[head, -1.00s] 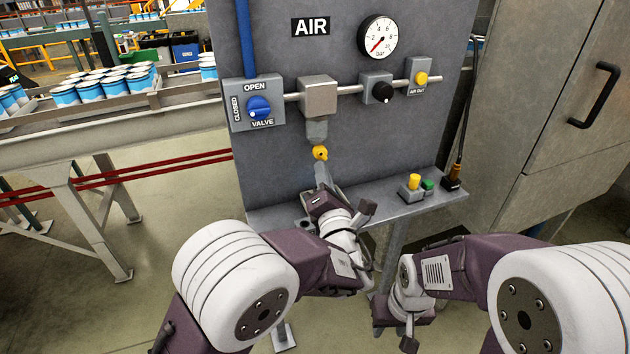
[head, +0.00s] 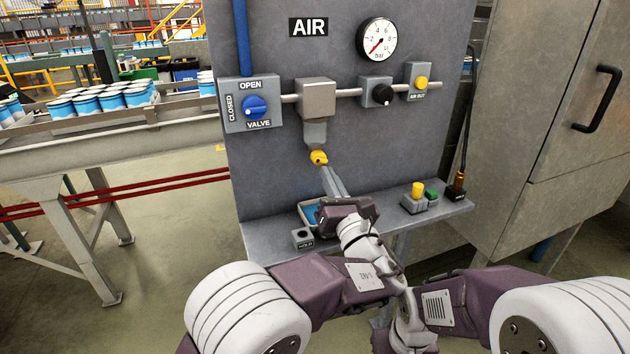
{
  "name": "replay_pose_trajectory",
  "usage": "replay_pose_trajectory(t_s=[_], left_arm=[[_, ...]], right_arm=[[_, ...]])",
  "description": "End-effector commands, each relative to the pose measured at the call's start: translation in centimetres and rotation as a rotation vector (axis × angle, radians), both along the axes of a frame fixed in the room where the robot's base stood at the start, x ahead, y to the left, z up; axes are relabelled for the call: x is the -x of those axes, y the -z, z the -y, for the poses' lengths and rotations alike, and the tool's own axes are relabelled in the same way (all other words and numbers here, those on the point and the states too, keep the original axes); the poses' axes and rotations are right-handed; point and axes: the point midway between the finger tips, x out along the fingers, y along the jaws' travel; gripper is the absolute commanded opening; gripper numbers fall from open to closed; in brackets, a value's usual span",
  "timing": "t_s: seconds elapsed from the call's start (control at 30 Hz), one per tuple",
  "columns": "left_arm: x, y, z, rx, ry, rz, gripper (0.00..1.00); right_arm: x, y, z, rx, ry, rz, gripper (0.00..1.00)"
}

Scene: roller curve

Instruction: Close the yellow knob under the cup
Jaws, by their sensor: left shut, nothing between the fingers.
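The yellow knob (head: 319,158) sits at the bottom of the grey cup (head: 316,132), which hangs under a square grey block on the panel's pipe. My left gripper (head: 328,172) points up at the knob from below, with its grey fingers shut and nothing between them. The fingertips are just under the knob; I cannot tell whether they touch it. My right arm is at the lower right, and its gripper's fingers do not show.
The panel carries a blue valve knob (head: 255,107), a pressure gauge (head: 376,39), a black knob (head: 382,94) and a yellow air-out button (head: 421,83). A shelf (head: 385,216) below holds a shallow tray, a small HOLD box (head: 303,238) and yellow and green buttons.

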Motion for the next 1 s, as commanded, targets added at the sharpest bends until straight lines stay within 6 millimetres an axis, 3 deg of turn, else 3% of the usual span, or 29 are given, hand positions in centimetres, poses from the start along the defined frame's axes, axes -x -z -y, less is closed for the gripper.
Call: replay_pose_trajectory(t_s=[0.4, 1.0], left_arm=[[-0.1, -0.1, 0.3, 0.153, 0.001, 0.052, 0.00], [-0.1, -0.3, 0.4, 0.229, 0.000, 0.076, 0.00]], right_arm=[[0.0, 1.2, 0.0, 0.000, 0.000, 0.000, 0.37], [0.0, 1.7, 0.0, 0.000, 0.000, 0.000, 0.37]])
